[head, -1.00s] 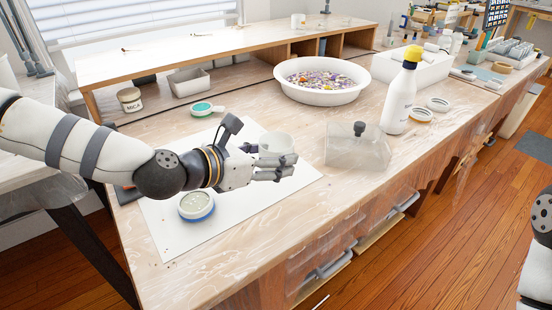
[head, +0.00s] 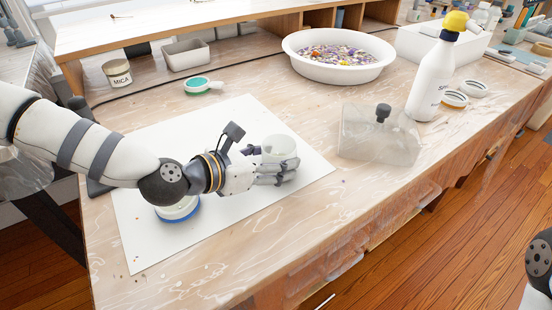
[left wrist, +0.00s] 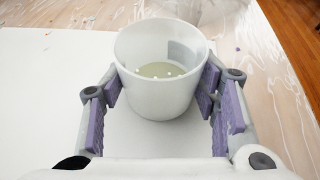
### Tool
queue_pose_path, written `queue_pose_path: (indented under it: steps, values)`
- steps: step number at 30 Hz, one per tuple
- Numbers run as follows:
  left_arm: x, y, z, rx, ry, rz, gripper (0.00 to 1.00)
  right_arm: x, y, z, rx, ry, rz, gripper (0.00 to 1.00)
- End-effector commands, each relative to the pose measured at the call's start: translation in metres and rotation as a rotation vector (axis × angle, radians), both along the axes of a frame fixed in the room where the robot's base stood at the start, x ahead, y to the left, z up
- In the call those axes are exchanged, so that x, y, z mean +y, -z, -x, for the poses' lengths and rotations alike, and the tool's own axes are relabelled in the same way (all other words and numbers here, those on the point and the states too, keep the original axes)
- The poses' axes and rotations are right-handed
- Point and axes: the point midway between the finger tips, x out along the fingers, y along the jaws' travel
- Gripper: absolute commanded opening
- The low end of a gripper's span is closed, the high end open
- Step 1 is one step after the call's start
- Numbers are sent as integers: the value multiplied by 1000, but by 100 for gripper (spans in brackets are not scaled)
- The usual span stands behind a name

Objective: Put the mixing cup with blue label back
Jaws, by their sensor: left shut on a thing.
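A white mixing cup (head: 281,149) is held upright over the right part of the white sheet (head: 145,245). My left gripper (head: 276,172) is shut around its sides. In the left wrist view the cup (left wrist: 158,92) sits between the purple-padded fingers, with some pale liquid and small white specks inside. A greyish patch shows on its inner wall. I see no blue label on the cup's visible side. I cannot tell whether its base touches the sheet. My right gripper is out of view.
A blue-rimmed round dish (head: 178,212) lies partly under my left wrist. Behind are a flower-filled basin (head: 300,62), a green-rimmed dish (head: 198,86), a grey tray (head: 186,55) and a MICA jar (head: 117,73).

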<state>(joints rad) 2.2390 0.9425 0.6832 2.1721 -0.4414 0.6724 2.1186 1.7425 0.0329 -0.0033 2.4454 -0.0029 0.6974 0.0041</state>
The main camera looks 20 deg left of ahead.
Motion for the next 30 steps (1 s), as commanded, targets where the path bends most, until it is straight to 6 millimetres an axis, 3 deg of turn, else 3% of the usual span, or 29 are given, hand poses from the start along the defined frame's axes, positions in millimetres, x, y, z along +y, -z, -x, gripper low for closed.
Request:
queue_pose_path:
  steps: [6,7,9,10,18,21,26,30]
  values:
    - [0,3,0,0,0,0,26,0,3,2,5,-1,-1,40]
    - [0,4,0,0,0,0,57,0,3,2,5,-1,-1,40]
    - [0,2,0,-1,0,0,73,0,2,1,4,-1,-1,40]
    - [0,2,0,-1,0,0,75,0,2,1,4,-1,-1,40]
    - [0,2,0,-1,0,0,75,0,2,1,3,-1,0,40]
    - [0,-7,-1,-6,1,-1,75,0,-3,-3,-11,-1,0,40]
    - [15,-18,24,-4,-4,4,75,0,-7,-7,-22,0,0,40]
    - [33,-36,55,-10,-5,5,75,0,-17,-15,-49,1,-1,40]
